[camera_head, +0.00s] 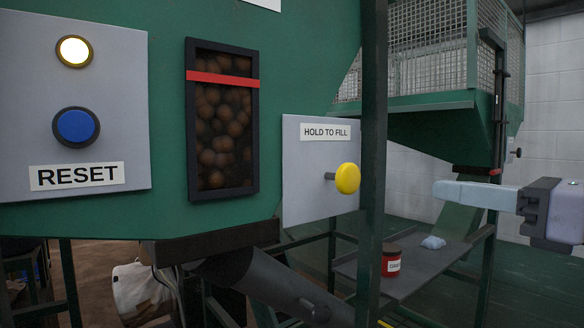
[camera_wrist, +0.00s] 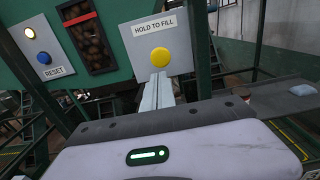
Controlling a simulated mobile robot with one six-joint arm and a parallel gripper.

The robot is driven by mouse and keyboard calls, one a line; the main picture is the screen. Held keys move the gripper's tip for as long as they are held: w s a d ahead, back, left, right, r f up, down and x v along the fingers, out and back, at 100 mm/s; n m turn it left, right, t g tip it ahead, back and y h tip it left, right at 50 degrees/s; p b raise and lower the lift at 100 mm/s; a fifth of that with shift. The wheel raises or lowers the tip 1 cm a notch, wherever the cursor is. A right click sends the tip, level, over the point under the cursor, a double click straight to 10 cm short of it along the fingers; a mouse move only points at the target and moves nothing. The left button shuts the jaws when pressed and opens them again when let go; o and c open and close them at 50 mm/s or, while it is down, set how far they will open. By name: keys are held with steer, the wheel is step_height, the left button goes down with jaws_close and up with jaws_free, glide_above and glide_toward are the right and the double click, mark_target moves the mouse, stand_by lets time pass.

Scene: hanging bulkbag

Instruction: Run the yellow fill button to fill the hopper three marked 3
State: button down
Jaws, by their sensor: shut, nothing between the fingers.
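The yellow button (camera_head: 347,178) sticks out on a stem from a grey plate (camera_head: 305,205) labelled HOLD TO FILL. It also shows in the wrist view (camera_wrist: 160,57), just beyond my fingertips. My gripper (camera_head: 440,189) is shut and empty, pointing left toward the button. In the head view a clear gap separates the fingertips from the button. The green hopper (camera_head: 270,85) has a dark-framed window (camera_head: 222,120) full of brown round pieces, reaching up to about the red band (camera_head: 222,79) and partly above it. No number 3 is readable on it.
A grey panel (camera_head: 120,100) at left holds a lit lamp (camera_head: 74,51) and a blue RESET button (camera_head: 75,127). A green post (camera_head: 372,120) stands just right of the button plate. A shelf (camera_head: 400,280) below holds a red jar (camera_head: 391,262) and a pale blue cloth (camera_head: 433,242).

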mark_target(352, 178)
steer(key=p+x, duration=0.3)
steer(key=x, duration=1.1)
steer(key=shift+f+p, duration=0.15)
steer(key=shift+p, duration=0.25)
steer(key=shift+p+x, duration=0.35)
steer(key=shift+x, duration=1.2)
steer(key=shift+a, duration=0.1)
stand_by(4.6)
